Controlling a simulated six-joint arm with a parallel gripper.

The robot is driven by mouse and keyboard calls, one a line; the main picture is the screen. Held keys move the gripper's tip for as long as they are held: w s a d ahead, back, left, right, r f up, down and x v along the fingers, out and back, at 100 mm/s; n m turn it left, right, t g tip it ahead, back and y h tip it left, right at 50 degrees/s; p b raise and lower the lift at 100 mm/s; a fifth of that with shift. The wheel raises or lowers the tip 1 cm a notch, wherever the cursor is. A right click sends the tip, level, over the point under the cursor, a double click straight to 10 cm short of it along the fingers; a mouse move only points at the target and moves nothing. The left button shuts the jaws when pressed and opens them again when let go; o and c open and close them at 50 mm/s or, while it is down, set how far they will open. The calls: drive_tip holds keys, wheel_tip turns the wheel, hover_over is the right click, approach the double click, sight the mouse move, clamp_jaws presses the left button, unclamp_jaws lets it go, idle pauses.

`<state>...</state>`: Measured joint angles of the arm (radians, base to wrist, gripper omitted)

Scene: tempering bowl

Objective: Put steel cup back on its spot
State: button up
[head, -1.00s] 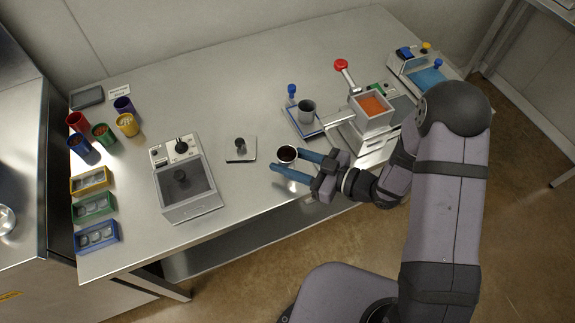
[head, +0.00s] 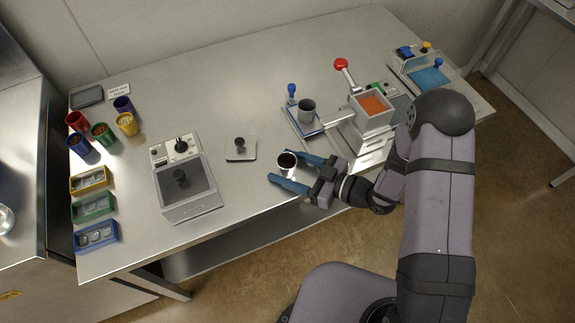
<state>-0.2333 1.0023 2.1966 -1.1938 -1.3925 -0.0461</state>
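A light, shiny cup with dark brown contents (head: 288,172), which looks like the steel cup, is between the two blue fingers of my gripper (head: 282,169) near the table's front edge. The fingers lie on both sides of it and seem shut on it. The near finger hides part of its lower side, so I cannot tell whether its base touches the table. It looks upright. A second, dark grey cup (head: 307,112) stands on a blue-edged plate (head: 296,128) behind my gripper.
A small plate (head: 249,154) with a dark knob lies to the left. A lidded grey machine (head: 186,187) stands beyond it. A red-levered machine with an orange-filled bin (head: 373,104) stands right. Coloured cups and trays line the left edge. The back middle of the table is clear.

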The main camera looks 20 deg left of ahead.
drive_tip(key=shift+r, duration=0.2)
drive_tip(key=shift+d, duration=0.1)
drive_tip(key=b+v, duration=0.1)
drive_tip(key=v, duration=1.1)
idle(0.3)
